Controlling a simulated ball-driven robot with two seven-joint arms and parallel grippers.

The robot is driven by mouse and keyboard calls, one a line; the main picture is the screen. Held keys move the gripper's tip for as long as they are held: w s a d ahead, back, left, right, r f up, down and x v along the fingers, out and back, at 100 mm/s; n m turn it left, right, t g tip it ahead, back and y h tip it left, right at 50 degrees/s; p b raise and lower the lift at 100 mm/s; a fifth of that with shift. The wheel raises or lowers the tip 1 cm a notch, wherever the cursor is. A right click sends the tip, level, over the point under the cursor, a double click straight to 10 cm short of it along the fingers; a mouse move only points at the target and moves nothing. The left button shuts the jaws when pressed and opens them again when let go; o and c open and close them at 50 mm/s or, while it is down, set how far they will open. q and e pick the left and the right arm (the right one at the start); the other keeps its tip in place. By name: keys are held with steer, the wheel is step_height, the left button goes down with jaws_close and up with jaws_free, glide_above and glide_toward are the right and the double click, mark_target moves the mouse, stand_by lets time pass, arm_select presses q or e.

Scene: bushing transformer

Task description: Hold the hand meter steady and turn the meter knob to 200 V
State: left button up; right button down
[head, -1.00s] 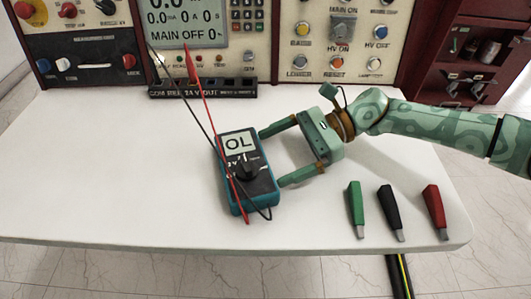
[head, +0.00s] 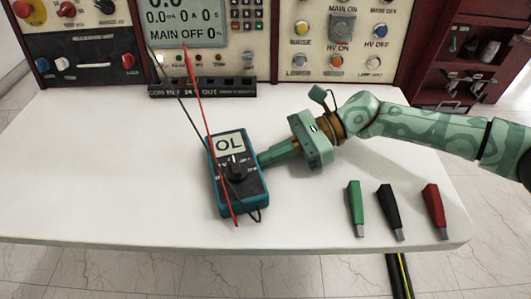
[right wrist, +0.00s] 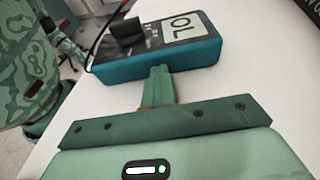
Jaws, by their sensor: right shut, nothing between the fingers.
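The hand meter (head: 250,187) lies face up on the white table, with a teal case and a dark face. Its display reads OL. The black meter knob (head: 236,168) sits in the middle of the face; the setting it points to is too small to read. My right gripper (head: 261,159) is shut and empty, its fingertips at the meter's right side, touching or nearly so. In the right wrist view the closed fingers (right wrist: 158,74) end at the meter's teal side wall (right wrist: 190,62), below the knob (right wrist: 127,32). My left gripper is not in view.
A red lead (head: 205,108) and a black lead (head: 180,100) run from the bench panel across the meter. Green (head: 355,205), black (head: 388,207) and red (head: 434,205) clips lie at the front right. The table's left part is clear.

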steer(key=c, duration=0.6)
jaws_free()
